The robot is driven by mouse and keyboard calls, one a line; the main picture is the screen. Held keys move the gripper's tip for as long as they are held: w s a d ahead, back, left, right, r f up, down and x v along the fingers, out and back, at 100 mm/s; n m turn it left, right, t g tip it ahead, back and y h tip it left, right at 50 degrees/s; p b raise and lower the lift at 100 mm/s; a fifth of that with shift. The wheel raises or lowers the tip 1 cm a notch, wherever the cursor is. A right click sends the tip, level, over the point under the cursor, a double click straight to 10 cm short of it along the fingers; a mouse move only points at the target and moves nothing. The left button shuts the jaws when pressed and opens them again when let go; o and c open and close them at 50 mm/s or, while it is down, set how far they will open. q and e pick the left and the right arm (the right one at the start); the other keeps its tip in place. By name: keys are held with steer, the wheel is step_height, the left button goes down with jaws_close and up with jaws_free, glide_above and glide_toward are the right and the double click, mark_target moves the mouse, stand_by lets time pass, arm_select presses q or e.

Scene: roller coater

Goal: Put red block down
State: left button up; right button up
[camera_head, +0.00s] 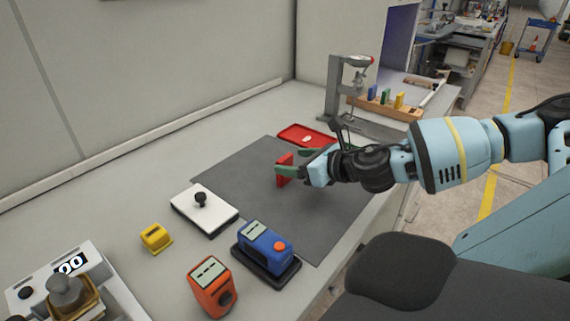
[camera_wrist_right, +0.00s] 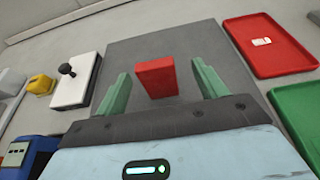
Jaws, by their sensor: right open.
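The red block (camera_head: 284,170) stands upright on the dark grey mat (camera_head: 230,175) in the head view. My right gripper (camera_head: 290,163) is at the block, with its green fingers on either side of it. In the right wrist view the red block (camera_wrist_right: 156,78) lies between the open fingers (camera_wrist_right: 160,85), with a gap on both sides. Part of the block is hidden by a finger in the head view. My left gripper is in neither view.
A red tray (camera_head: 306,136) lies behind the mat, and a green tray (camera_wrist_right: 300,112) is beside it. A white plate with a black knob (camera_head: 204,210), a yellow device (camera_head: 156,237), an orange device (camera_head: 211,286) and a blue device (camera_head: 265,246) stand nearer.

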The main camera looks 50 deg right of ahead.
mark_target(287, 160)
steer(key=x, duration=0.2)
steer(key=p+x, duration=0.1)
steer(key=x, duration=0.1)
steer(key=shift+a+r, duration=0.25)
steer(key=shift+a, duration=0.05)
steer(key=shift+w+f, duration=0.25)
steer(key=shift+w, duration=0.2)
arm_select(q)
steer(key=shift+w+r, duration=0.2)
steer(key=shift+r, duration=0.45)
arm_select(e)
steer(key=shift+f, duration=0.1)
steer(key=c, duration=1.1)
steer(key=shift+c, duration=0.2)
